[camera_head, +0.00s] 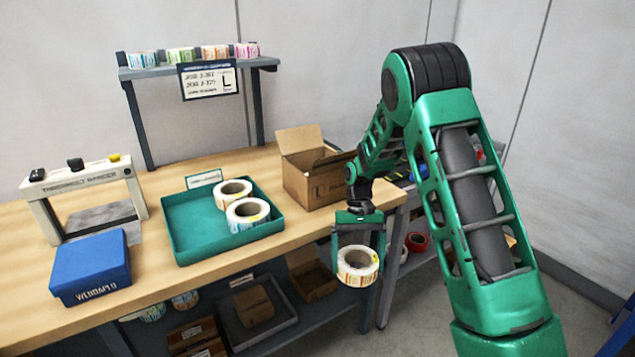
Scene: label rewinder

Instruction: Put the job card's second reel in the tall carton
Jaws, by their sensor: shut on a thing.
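My gripper (358,262) is shut on a label reel (357,272), white with orange-yellow print, and holds it in the air just off the front right edge of the bench. The tall carton (312,182), brown with its flaps open, stands at the bench's right end, behind and left of my gripper. Its inside is mostly hidden. The job card (208,80) hangs on the shelf front; it bears lines of small text and a large "L", and the text is too small to read surely. Two more reels, one (234,190) behind the other (247,213), lie in the green tray (187,250).
A blue box (90,268) and a white label rewinder (85,180) stand on the left of the bench (150,295). Several reels line the raised shelf (150,72). Cartons and reels sit on the lower shelf. Bare bench top lies between the green tray and the carton.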

